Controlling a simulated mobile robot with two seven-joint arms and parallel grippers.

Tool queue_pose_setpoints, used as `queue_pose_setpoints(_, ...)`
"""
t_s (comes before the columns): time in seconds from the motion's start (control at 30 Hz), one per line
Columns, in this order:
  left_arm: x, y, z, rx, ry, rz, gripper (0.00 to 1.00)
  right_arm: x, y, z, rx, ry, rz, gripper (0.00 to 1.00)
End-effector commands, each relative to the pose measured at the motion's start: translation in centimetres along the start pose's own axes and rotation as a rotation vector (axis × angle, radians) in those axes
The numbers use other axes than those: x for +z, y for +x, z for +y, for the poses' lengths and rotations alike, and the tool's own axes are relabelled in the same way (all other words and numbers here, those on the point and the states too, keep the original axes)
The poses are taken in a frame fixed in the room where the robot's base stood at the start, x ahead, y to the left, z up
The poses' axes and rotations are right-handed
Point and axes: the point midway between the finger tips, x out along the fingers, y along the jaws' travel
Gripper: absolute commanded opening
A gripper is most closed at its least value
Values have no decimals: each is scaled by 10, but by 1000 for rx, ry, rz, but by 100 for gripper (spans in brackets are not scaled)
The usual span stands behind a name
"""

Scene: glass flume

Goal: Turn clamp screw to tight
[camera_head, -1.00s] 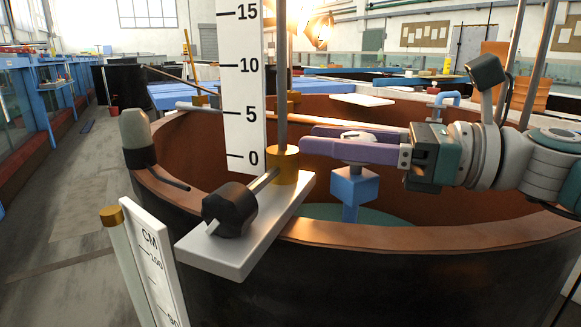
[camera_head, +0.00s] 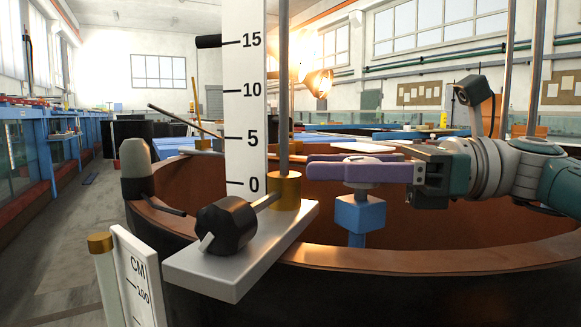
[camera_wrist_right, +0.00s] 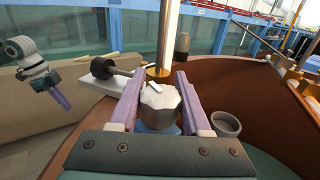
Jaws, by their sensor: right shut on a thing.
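A silver round knob (camera_wrist_right: 160,110) with a lumpy white top and a small white bar sits between my right gripper's purple fingers (camera_wrist_right: 158,100). In the head view, my right gripper (camera_head: 345,165) is shut on this knob (camera_head: 362,190), above a blue block (camera_head: 360,213). A black knob (camera_head: 227,226) with a pale bar on its face sits on a rod to the brass collar (camera_head: 285,190); it also shows in the wrist view (camera_wrist_right: 103,67). I cannot tell which knob is the clamp screw. My left gripper (camera_wrist_right: 60,98) is small and empty at the wrist view's left.
A white base plate (camera_head: 250,258) carries the collar, the upright rod and a white scale (camera_head: 245,100) beside my right fingers. The round tank's rim (camera_head: 400,257) runs below. A grey-capped probe (camera_head: 135,165) stands at the left rim. A grey cup (camera_wrist_right: 226,124) is right of the fingers.

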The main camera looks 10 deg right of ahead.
Motion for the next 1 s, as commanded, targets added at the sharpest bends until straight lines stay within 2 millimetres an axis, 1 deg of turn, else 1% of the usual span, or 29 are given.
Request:
queue_pose_setpoints(0.03,0,0,0,0,0,0,0,0,1,1,3,-1,-1,0)
queue_pose_setpoints(0.07,0,0,0,0,0,0,0,0,1,1,3,-1,-1,48)
queue_pose_setpoints(0.3,0,0,0,0,0,0,0,0,0,0,1,-1,0,75)
queue_pose_setpoints(0.57,0,0,0,2,-2,0,0,0,0,0,0,0,0,76)
queue_pose_setpoints(0.67,0,1,1,4,-5,1,0,-1,-7,0,-2,0,1,76)
queue_pose_setpoints(0.77,1,4,2,6,-7,1,0,-2,-23,-1,-3,-1,2,76)
queue_pose_setpoints(1.0,4,13,3,7,-9,1,0,-2,-72,0,-3,0,1,76)
